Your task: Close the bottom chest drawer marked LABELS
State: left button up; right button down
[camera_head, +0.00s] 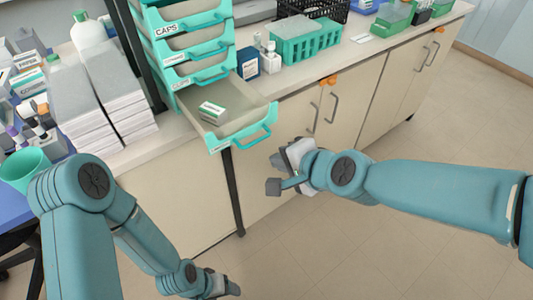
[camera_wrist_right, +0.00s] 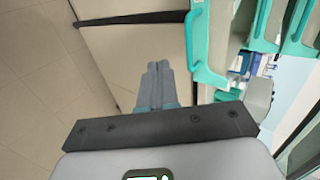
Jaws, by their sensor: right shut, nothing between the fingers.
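The bottom chest drawer (camera_head: 246,126) is pulled far out of the teal chest, with its teal front and handle (camera_head: 254,138) over the counter's front edge. A small white and green box (camera_head: 212,112) lies inside it. I cannot read a LABELS mark on its front. My right gripper (camera_head: 277,160) is shut and empty, just in front of and slightly below the drawer's handle, apart from it. In the right wrist view the closed fingers (camera_wrist_right: 158,72) point toward the cabinet face, with the teal drawer handle (camera_wrist_right: 197,50) to their right. My left gripper (camera_head: 230,288) is low at the bottom, its fingers unclear.
Closed drawers (camera_head: 193,50) marked CAPS and others sit above. Floor in front is clear.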

jog(key=shift+w+a+r+p, duration=0.1)
jog(key=shift+w+a+p, duration=0.45)
jog(key=shift+w+a, duration=0.3)
jog(key=shift+w+a+p, duration=0.5)
jog(key=shift+w+a, duration=0.1)
jog(key=shift+w, duration=0.35)
jog(key=shift+a, duration=0.15)
